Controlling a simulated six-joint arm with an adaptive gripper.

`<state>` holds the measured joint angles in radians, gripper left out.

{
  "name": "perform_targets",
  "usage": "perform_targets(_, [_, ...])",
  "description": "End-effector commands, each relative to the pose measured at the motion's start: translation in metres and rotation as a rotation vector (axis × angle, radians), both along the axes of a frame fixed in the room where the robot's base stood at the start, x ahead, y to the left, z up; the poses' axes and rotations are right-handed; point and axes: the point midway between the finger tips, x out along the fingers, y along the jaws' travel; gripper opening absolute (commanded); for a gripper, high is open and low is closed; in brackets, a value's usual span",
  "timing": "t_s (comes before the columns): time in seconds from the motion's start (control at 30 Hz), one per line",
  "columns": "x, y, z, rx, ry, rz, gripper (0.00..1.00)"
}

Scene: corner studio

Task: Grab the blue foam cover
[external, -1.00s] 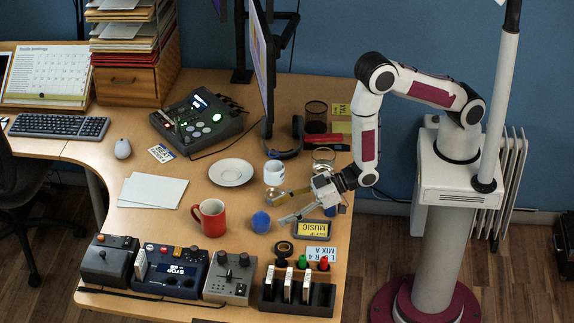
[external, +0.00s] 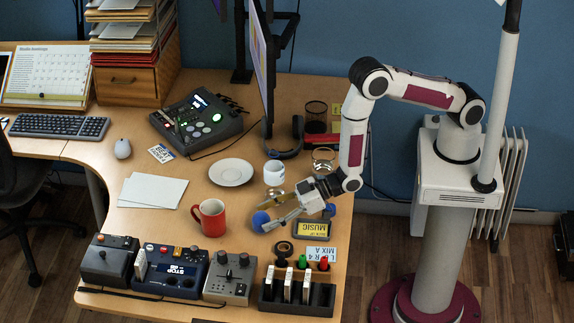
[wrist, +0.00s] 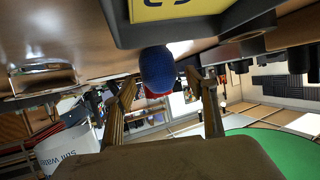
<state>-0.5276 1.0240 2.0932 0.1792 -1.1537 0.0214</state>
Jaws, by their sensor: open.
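The blue foam cover (external: 260,221) is a small round blue piece on the table, just right of the red mug (external: 211,217). My gripper (external: 268,215) is open and low over the table, its fingertips at the foam cover. In the wrist view the foam cover (wrist: 157,68) appears between the two spread fingers (wrist: 160,88), near their tips, with a bit of red behind it. I cannot tell whether either finger touches it. A second blue foam piece (external: 330,210) lies to the right, beside my wrist.
The yellow MUSIC sign (external: 316,229) lies close beside the gripper and shows large in the wrist view (wrist: 170,8). Mixers and a card rack (external: 320,297) line the front edge.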

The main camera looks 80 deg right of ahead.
Motion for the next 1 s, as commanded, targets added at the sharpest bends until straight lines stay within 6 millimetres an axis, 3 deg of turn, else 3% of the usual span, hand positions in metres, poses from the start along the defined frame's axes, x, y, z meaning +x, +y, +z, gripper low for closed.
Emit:
perform_targets(0.53, [0.0012,0.0005,-0.0004,0.0,0.0,0.0,0.56])
perform_targets(0.67, [0.0012,0.0005,-0.0004,0.0,0.0,0.0,0.28])
perform_targets(1.0, [0.0011,0.0005,-0.0004,0.0,0.0,0.0,0.28])
